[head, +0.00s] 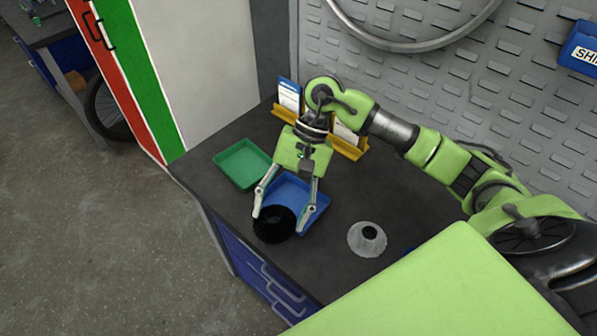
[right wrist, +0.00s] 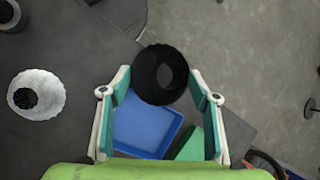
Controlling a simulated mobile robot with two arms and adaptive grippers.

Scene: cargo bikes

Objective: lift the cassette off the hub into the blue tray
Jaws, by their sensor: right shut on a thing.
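The cassette (head: 273,224) is a black ring-like part with a hole, seen well in the right wrist view (right wrist: 158,92). My right gripper (head: 281,221) is shut on it, one finger on each side. It hangs at the front side of the blue tray (head: 302,192); in the right wrist view it overlaps the edge of this tray (right wrist: 145,130). I cannot tell its exact height. The hub (head: 360,240), a pale grey cone with a dark core, stands bare on the bench to the right; it also shows in the right wrist view (right wrist: 52,92). My left gripper is out of view.
A green tray (head: 240,165) lies left of the blue tray. A yellow rack (head: 347,150) with cards stands behind. The dark bench (head: 330,275) ends just in front of the cassette. A pegboard wall (head: 500,100) with a blue bin (head: 582,45) rises behind.

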